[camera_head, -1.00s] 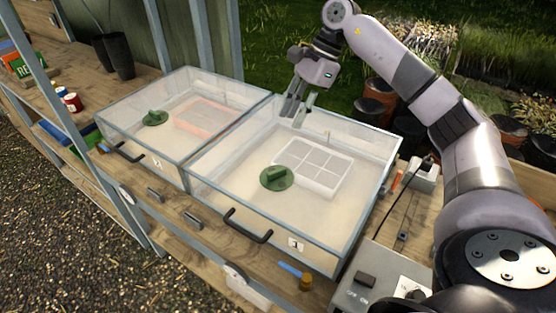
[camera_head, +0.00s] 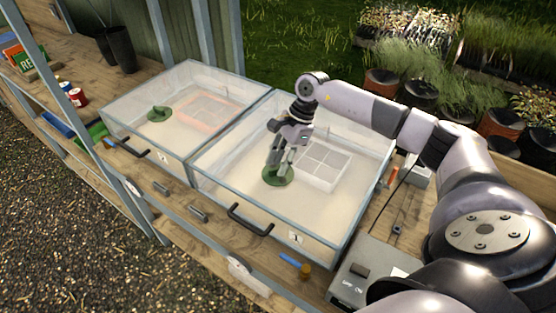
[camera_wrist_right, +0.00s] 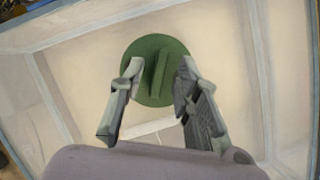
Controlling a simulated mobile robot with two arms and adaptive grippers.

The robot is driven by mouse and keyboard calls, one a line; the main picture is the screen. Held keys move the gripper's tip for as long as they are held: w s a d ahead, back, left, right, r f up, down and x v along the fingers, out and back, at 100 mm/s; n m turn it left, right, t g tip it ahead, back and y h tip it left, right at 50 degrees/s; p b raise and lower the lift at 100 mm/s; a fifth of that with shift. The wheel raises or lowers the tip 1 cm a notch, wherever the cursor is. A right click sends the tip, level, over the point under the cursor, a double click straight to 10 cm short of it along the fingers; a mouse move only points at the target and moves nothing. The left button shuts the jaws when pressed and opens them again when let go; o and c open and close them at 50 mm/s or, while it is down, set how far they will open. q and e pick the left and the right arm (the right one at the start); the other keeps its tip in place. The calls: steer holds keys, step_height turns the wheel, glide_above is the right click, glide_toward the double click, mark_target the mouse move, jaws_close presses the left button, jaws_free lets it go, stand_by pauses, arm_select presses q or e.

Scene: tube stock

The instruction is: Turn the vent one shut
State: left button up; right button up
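The vent of the box labelled 1 is a round green disc (camera_head: 279,180) with a raised ridge handle, on the clear lid of the right-hand box (camera_head: 328,246). In the right wrist view the disc (camera_wrist_right: 152,50) lies straight ahead, its ridge (camera_wrist_right: 158,77) running nearly up and down. My right gripper (camera_head: 275,164) is over the disc, pointing down. In the wrist view its fingers (camera_wrist_right: 160,75) are open, one on each side of the ridge, with gaps to it. I cannot tell their height above the lid. My left gripper is not in view.
A second clear box (camera_head: 128,134) with its own green vent (camera_head: 159,114) stands to the left. Black handles (camera_head: 249,220) stick out in front. A grey switch box (camera_head: 350,285) is at the front right. A white tray (camera_head: 322,165) lies inside the right-hand box.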

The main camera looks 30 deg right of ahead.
steer(key=shift+a+f, duration=0.25)
steer(key=shift+f, duration=0.4)
steer(key=shift+c, duration=0.5)
jaws_close()
